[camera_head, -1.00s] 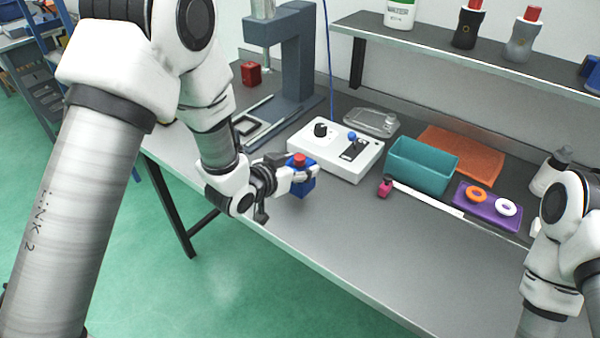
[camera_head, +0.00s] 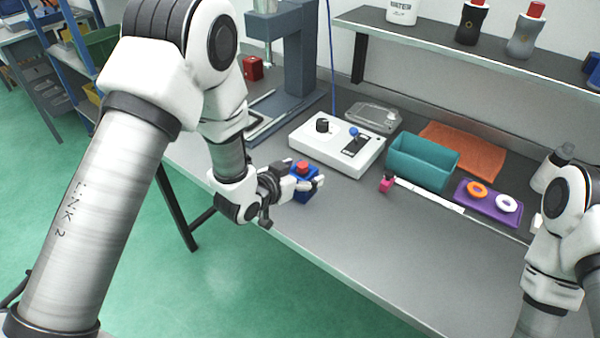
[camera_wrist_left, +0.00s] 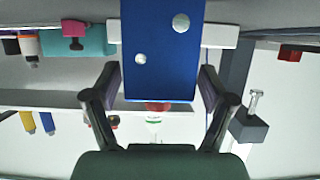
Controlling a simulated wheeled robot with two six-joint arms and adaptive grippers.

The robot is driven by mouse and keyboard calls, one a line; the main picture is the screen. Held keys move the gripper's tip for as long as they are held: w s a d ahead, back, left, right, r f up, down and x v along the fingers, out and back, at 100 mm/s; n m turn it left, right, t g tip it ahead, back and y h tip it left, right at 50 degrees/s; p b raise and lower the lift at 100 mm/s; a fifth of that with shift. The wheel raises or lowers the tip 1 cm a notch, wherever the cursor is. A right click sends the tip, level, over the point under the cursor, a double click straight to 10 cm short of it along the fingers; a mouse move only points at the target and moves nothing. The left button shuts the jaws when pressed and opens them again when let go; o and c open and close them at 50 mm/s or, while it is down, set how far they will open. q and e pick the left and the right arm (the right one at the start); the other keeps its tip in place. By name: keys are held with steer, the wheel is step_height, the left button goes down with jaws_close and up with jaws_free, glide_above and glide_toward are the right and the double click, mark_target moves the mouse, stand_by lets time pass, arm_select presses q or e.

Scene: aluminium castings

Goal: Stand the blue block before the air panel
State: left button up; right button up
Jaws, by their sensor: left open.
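The blue block (camera_head: 305,195) with a red top piece (camera_head: 303,167) stands upright on the grey table, in front of the white air panel (camera_head: 325,151) and close to the table's front edge. The panel carries a black knob and a blue-tipped lever. My left gripper (camera_head: 304,183) is open, with its fingers on either side of the block. In the left wrist view the blue face (camera_wrist_left: 160,45) with two silver spots sits between the spread fingers (camera_wrist_left: 160,84). Whether a finger touches it I cannot tell. My right gripper is out of view; only the right arm shows.
A teal bin (camera_head: 422,163), a small pink item (camera_head: 386,182) and a purple tray (camera_head: 487,203) with rings lie to the right. A grey press (camera_head: 297,60) stands behind left, a shelf (camera_head: 460,56) above. The front middle of the table is clear.

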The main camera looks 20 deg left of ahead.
arm_select(q)
steer(key=shift+r, duration=0.3)
steer(key=b+v, duration=0.1)
steer(key=v, duration=0.6)
steer(key=shift+s+a, duration=0.2)
steer(key=shift+s, duration=0.15)
steer(key=p+v, duration=0.3)
steer(key=v, duration=0.1)
steer(key=shift+s, duration=0.15)
steer(key=s+a+f+n+g+y, duration=0.2)
steer(key=s+f+g, duration=0.4)
steer(key=s+f, duration=0.6)
steer(key=s+a+f+n+g+y, duration=0.2)
steer(key=s+f+g, duration=0.4)
steer(key=s+f, duration=0.6)
steer(key=shift+s+f+g+y, duration=0.3)
steer(key=shift+f+g, duration=0.1)
steer(key=shift+f, duration=0.55)
